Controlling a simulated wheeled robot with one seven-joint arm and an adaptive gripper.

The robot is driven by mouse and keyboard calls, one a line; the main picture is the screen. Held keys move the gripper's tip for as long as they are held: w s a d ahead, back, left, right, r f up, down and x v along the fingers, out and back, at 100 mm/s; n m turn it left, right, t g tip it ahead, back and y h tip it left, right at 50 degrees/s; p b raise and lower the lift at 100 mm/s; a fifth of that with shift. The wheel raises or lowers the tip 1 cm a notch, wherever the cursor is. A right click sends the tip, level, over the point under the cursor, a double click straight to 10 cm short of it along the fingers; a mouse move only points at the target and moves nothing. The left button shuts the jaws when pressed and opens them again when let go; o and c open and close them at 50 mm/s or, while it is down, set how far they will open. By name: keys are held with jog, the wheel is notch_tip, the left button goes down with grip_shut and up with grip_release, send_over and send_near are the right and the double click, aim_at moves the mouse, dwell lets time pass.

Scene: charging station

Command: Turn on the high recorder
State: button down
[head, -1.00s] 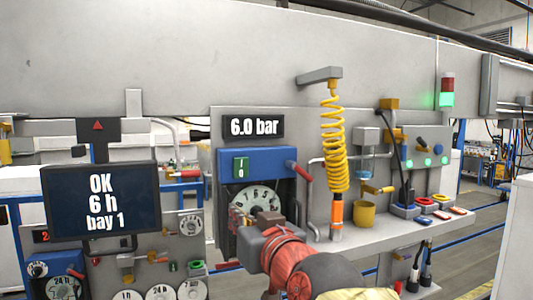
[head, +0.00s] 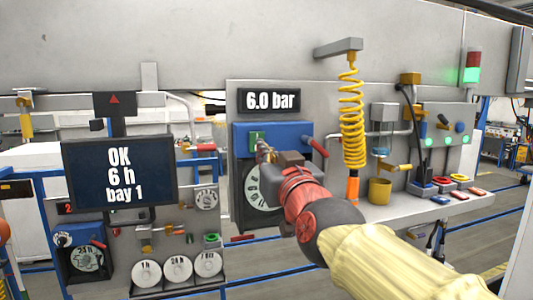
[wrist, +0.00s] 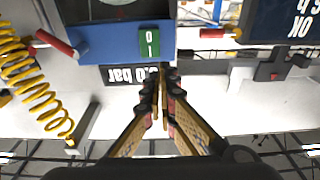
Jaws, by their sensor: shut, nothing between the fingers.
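The high recorder (head: 240,200) is a blue-topped box with a round chart dial (head: 255,196), below the "6.0 bar" display (head: 270,100). Its green rocker switch (head: 256,136), marked I and 0, sits on the blue top panel and also shows in the wrist view (wrist: 149,43). My gripper (head: 263,148) is shut and empty. Its tips are just in front of the panel, close to the switch, and partly cover its lower edge in the head view. In the wrist view the fingertips (wrist: 163,74) appear just below the switch; contact cannot be told. My arm hides part of the dial.
A red handle (head: 314,146) sticks out at the recorder's right. A yellow coiled hose (head: 351,120) hangs farther right. The "OK 6 h bay 1" screen (head: 119,172) stands left. A lower recorder (head: 85,262) with a dial is below it.

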jog(key=p+x, duration=0.2)
jog(key=x, duration=0.8)
jog(key=shift+w+a, duration=0.1)
jog(key=shift+w, duration=0.05)
